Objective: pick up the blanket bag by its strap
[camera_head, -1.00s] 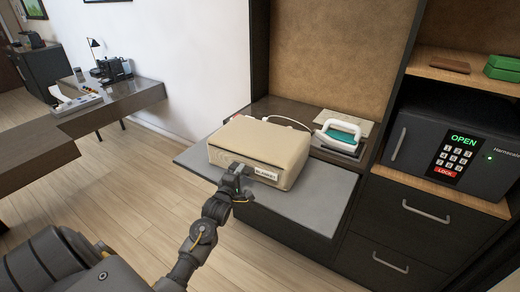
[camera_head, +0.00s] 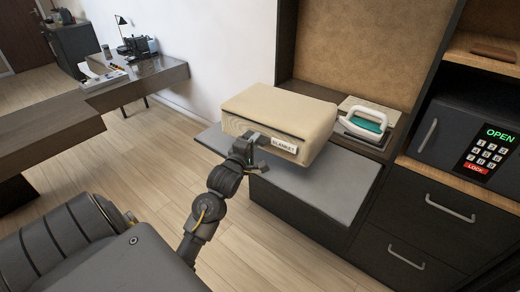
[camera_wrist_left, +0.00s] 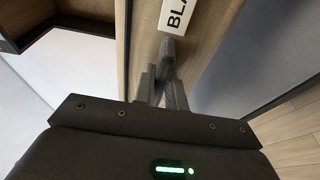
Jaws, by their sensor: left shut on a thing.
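The blanket bag (camera_head: 285,108) is a beige, boxy bag with a white "BLANKET" label (camera_head: 284,145) on its front. It hangs above the grey pull-out shelf (camera_head: 335,190), slightly tilted. My left gripper (camera_head: 248,148) is shut at the bag's front face, left of the label, on the strap, which the fingers mostly hide. In the left wrist view the closed fingers (camera_wrist_left: 166,65) are against the bag's front, just below part of the label (camera_wrist_left: 178,14). My right gripper is not in view.
A white and teal iron (camera_head: 362,125) stands on the counter behind the bag, at right. A dark safe (camera_head: 470,140) reading "OPEN" is further right, above drawers (camera_head: 430,225). A desk (camera_head: 135,80) is at the far left. Floor on the left is free.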

